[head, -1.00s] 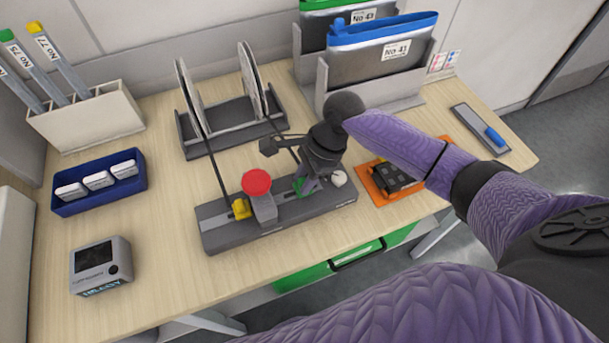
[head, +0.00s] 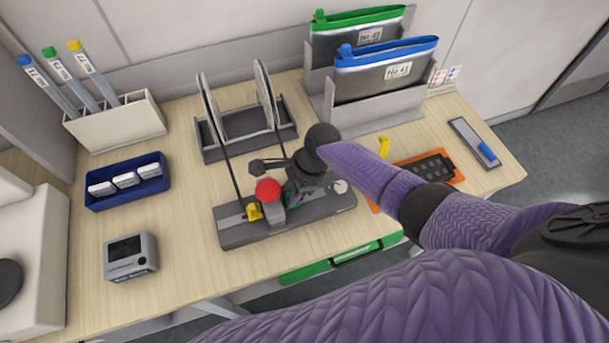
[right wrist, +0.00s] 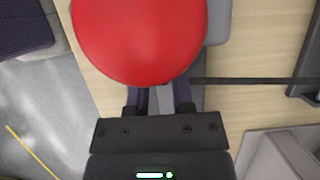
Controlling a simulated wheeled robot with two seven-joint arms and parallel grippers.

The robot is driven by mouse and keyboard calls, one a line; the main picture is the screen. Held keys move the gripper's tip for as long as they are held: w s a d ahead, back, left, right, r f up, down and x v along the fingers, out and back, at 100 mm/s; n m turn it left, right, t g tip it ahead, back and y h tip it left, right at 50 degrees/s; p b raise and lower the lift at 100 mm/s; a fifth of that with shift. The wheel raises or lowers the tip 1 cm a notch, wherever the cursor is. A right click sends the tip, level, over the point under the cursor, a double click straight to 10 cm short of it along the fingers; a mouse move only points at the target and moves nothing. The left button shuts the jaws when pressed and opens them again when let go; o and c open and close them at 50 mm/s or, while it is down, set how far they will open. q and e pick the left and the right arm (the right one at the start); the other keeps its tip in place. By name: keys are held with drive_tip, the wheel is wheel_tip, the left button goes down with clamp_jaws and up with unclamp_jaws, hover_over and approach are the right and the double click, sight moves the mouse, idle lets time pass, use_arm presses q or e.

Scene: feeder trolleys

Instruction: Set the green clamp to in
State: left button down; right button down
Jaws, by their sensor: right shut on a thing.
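The green clamp (head: 288,199) sits on the rail of a dark grey fixture (head: 237,238), close to the right side of a grey post with a round red knob (head: 268,190). My right gripper (head: 291,194) is shut on the green clamp and covers most of it. A yellow clamp (head: 254,212) sits left of the post on the same rail. In the right wrist view the red knob (right wrist: 140,38) hides my right fingertips and the green clamp. My left gripper is not in view.
A dark rack (head: 215,155) with upright plates stands behind the fixture. A grey device (head: 131,257) and a blue tray (head: 98,204) are left. An orange mat (head: 458,180) with a black part lies right. A white knob (head: 341,186) is at the fixture's right end.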

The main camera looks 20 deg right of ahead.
drive_tip(key=shift+w+a+r, duration=0.25)
drive_tip(key=shift+a+r, duration=0.05)
drive_tip(key=shift+s+f, duration=0.1)
drive_tip(key=shift+f, duration=0.05)
drive_tip(key=c, duration=0.8)
unclamp_jaws()
drive_tip(key=shift+c, duration=0.2)
drive_tip(key=o, duration=0.4)
drive_tip(key=shift+a, duration=0.1)
drive_tip(key=shift+c, duration=0.2)
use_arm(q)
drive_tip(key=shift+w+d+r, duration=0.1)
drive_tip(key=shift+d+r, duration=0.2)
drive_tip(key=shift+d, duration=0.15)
use_arm(e)
drive_tip(key=shift+f, duration=0.1)
use_arm(q)
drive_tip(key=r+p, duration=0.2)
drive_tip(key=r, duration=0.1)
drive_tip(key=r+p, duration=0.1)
drive_tip(key=p, duration=0.1)
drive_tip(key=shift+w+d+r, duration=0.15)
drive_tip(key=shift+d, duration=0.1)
use_arm(e)
drive_tip(key=v, duration=1)
